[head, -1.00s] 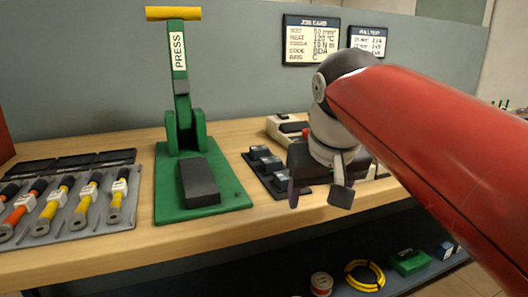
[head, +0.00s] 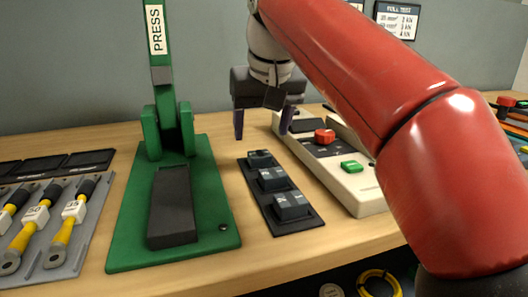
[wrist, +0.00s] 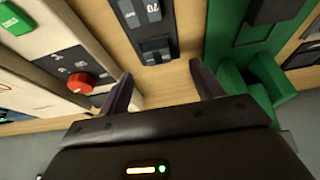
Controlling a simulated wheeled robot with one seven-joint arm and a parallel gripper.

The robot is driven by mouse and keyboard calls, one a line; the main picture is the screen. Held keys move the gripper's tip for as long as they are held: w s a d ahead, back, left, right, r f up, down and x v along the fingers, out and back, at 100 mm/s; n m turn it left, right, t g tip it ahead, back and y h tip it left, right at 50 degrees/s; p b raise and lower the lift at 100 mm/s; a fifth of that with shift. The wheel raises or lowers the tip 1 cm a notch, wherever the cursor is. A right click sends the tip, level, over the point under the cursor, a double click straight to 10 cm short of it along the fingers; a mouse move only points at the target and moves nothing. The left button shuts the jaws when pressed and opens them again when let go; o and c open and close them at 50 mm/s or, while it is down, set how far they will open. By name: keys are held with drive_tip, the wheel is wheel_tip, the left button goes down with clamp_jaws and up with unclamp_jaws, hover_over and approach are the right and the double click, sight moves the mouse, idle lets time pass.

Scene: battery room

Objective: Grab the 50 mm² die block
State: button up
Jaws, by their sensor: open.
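Three dark die blocks stand in a row on a black tray (head: 284,229): a far block (head: 260,158), a middle block (head: 271,179) and a near block (head: 291,206). Their labels are too small to read in the head view. In the wrist view one block (wrist: 151,12) reads 70, and the far block (wrist: 156,50) lies closer to my fingers, its label unreadable. I cannot tell which block is the 50 mm² one. My gripper (head: 262,130) is open and empty, fingers down, above the bench by the tray's far end; its fingers also show in the wrist view (wrist: 161,80).
The green press (head: 125,240) with a dark block on its base stands left of the tray. A beige control box (head: 362,198) with a red knob and green button stands close on the right. A cable-lug tray (head: 62,255) lies far left. Bare bench shows in front of the die tray.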

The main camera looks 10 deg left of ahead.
sight(260, 153)
drive_tip(key=shift+x, duration=1)
drive_tip(key=b+x, duration=0.1)
drive_tip(key=x, duration=0.4)
drive_tip(key=shift+w+b, duration=0.35)
drive_tip(key=shift+w, duration=0.05)
drive_tip(key=shift+r, duration=0.1)
drive_tip(key=shift+c, duration=0.3)
drive_tip(key=c, duration=1.2)
